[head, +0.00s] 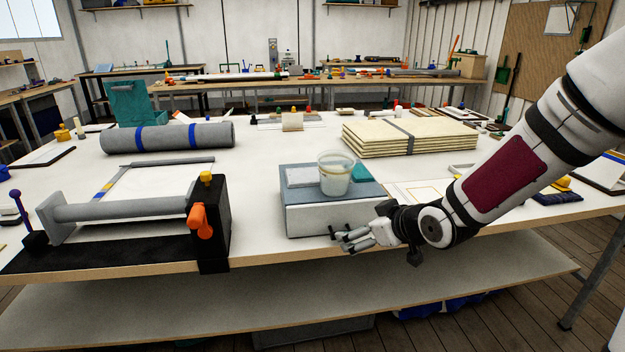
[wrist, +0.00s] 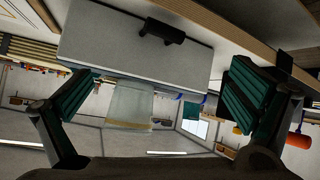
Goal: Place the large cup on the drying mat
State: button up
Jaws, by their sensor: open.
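The large cup (head: 336,174), translucent with a pale band, stands upright on the blue-grey top of a low grey box (head: 330,219). It also shows upside down in the wrist view (wrist: 130,104), between my fingers but farther off. A light grey flat pad (head: 305,176) lies left of the cup on the box; I cannot tell whether it is the drying mat. My gripper (head: 345,241) is open and empty in front of the box, below the cup's level and apart from it. The wrist view shows the open fingers (wrist: 165,92) facing the box front.
A dark handle (wrist: 161,31) juts from the box front close to my gripper. A roller frame with an orange knob (head: 201,222) stands left. A dark blue pad (head: 557,198) lies far right. White table shows left of the box.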

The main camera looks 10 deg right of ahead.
jog(key=w+r+t+y+b, duration=0.1)
jog(key=w+t+y, duration=0.1)
jog(key=w+t, duration=0.15)
jog(key=m+t+y+b, duration=0.1)
jog(key=t+b, duration=0.1)
jog(key=t, duration=0.1)
send_near(347, 175)
jog(key=w, duration=0.1)
jog(key=b+x, duration=0.1)
jog(key=x, duration=0.7)
jog(key=shift+w+a, duration=0.2)
jog(key=shift+a, duration=0.05)
jog(key=x, duration=0.1)
jog(key=b+x, duration=0.1)
jog(key=x, duration=0.3)
jog(key=shift+a+f, duration=0.2)
jog(key=shift+f, duration=0.15)
jog(key=c, duration=1.2)
jog(key=shift+c, duration=0.2)
jog(key=shift+r, duration=0.1)
